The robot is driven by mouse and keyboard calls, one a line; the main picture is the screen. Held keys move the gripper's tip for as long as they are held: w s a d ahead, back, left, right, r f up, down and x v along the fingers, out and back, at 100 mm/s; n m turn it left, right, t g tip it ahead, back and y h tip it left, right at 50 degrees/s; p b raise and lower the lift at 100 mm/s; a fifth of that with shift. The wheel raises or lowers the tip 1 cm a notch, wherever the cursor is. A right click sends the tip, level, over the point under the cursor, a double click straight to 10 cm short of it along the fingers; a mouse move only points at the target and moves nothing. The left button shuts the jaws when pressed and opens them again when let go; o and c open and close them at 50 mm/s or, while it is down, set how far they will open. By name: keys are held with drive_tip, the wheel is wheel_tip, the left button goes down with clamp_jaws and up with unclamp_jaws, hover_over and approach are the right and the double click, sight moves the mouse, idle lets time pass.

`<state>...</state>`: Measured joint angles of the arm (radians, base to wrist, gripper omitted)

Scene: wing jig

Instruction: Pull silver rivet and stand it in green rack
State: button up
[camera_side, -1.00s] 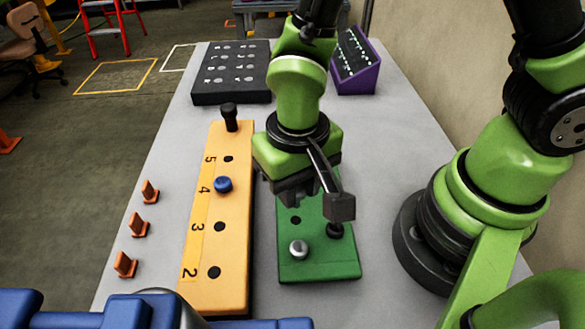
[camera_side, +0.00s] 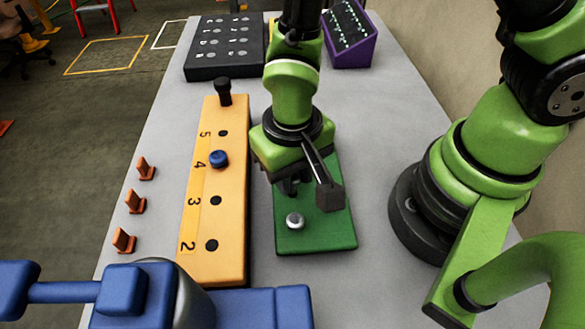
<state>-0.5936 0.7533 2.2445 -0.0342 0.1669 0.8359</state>
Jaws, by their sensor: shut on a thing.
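The green rack (camera_side: 320,233) lies on the table right of the orange board. A silver rivet (camera_side: 295,221) stands in its front left part, clear of my gripper. My gripper (camera_side: 290,187) is over the rack, behind this rivet. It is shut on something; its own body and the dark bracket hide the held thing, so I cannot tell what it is. The orange board (camera_side: 228,245) has numbers 2 to 5 beside its holes. A blue rivet (camera_side: 219,159) sits at 4, a black one (camera_side: 223,90) stands at the far end; 2, 3 and 5 are empty.
Small orange cones (camera_side: 135,201) stand along the left table edge. A black labelled panel (camera_side: 226,48) and a purple sloped box (camera_side: 349,38) lie at the back. A blue object (camera_side: 150,296) blocks the front left.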

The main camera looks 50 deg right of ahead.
drive_tip(key=shift+f, duration=1.2)
drive_tip(key=o, duration=1)
wheel_tip(320, 180, up, 10)
drive_tip(key=shift+f, duration=0.1)
wheel_tip(320, 180, up, 7)
drive_tip(key=shift+r, duration=0.1)
